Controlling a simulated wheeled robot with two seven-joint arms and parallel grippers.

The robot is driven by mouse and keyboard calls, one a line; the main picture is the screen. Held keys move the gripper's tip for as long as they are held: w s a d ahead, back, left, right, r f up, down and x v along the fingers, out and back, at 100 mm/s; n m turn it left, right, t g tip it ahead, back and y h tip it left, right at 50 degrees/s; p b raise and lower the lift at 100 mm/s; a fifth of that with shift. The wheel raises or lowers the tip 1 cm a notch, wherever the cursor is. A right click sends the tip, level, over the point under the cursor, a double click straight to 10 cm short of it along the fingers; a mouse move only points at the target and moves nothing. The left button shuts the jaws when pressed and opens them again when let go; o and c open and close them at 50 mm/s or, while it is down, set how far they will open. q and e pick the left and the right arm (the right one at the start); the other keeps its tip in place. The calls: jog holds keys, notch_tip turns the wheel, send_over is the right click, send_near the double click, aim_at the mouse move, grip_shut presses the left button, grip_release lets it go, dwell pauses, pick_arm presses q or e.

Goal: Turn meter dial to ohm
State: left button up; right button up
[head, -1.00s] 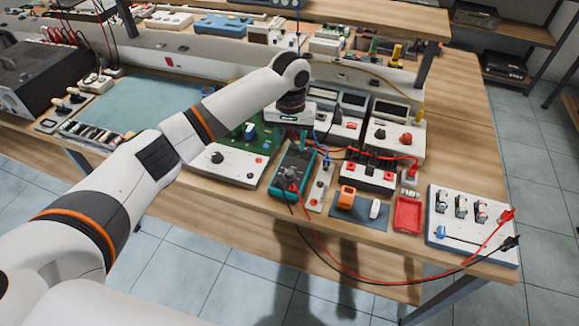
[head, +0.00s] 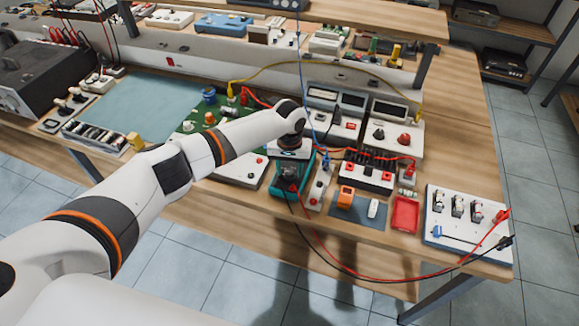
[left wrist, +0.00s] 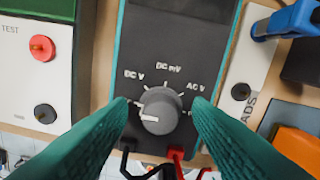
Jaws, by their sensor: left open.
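The meter (head: 284,193) is a dark box with a teal edge, lying near the front of the bench; it also shows in the left wrist view (left wrist: 178,42). Its round grey dial (left wrist: 160,110) has a white mark on its left side. Labels DC V, DC mV and AC V show around the dial. No ohm label can be read; the fingers cover part of the lower face. My left gripper (left wrist: 158,104) is open above the meter, one teal finger on each side of the dial. I cannot tell whether they touch it. My right gripper is not in view.
Red and black leads (head: 318,238) run from the meter's lower end to a white switch board (head: 471,226). A white unit with TEST knobs (left wrist: 36,90) lies left of the meter. A narrow white strip with a blue plug (left wrist: 283,22) and a red tray (head: 405,215) lie right.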

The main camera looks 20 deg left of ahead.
pick_arm(q)
jog(key=c, duration=1)
